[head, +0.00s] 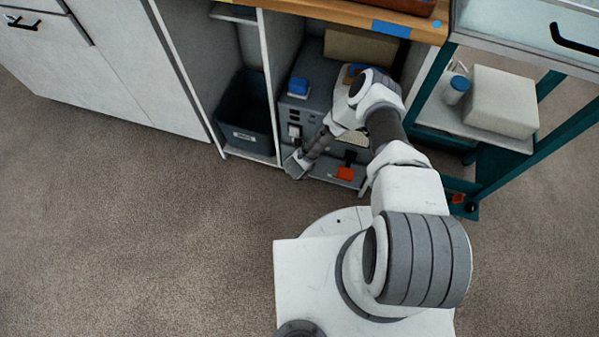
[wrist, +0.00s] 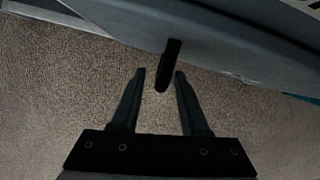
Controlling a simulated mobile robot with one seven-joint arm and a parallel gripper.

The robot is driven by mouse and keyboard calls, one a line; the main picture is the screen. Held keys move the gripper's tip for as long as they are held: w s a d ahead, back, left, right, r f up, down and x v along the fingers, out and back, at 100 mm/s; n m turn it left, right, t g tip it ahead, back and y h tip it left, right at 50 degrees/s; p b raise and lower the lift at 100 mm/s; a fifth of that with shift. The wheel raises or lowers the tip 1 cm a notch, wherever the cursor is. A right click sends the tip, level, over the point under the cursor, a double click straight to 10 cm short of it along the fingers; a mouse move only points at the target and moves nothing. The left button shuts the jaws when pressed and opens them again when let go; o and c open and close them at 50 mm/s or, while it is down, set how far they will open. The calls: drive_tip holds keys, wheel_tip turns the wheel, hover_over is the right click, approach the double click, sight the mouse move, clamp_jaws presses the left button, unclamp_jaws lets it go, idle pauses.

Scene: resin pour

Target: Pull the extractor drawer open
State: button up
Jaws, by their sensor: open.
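The grey extractor unit (head: 300,112) stands in the open bay under the bench, partly hidden behind my arm. In the wrist view a grey front (wrist: 215,32), which looks like the drawer's, crosses the top. A black handle (wrist: 168,62) sticks out from it. My gripper (wrist: 160,74) is open, and the handle's end shows between its fingertips, closer to the right one. I see no contact, and the depth between them is hard to judge. In the head view my gripper (head: 296,165) is low at the bay's front left, and the handle is hard to make out there.
A dark bin (head: 246,105) stands in the bay to the left. A teal-framed stand (head: 500,165) with a white box (head: 500,100) is on the right. The carpet (head: 130,240) in front is clear.

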drive_tip(key=shift+f, duration=0.2)
drive_tip(key=shift+c, duration=0.3)
clamp_jaws()
idle(1.1)
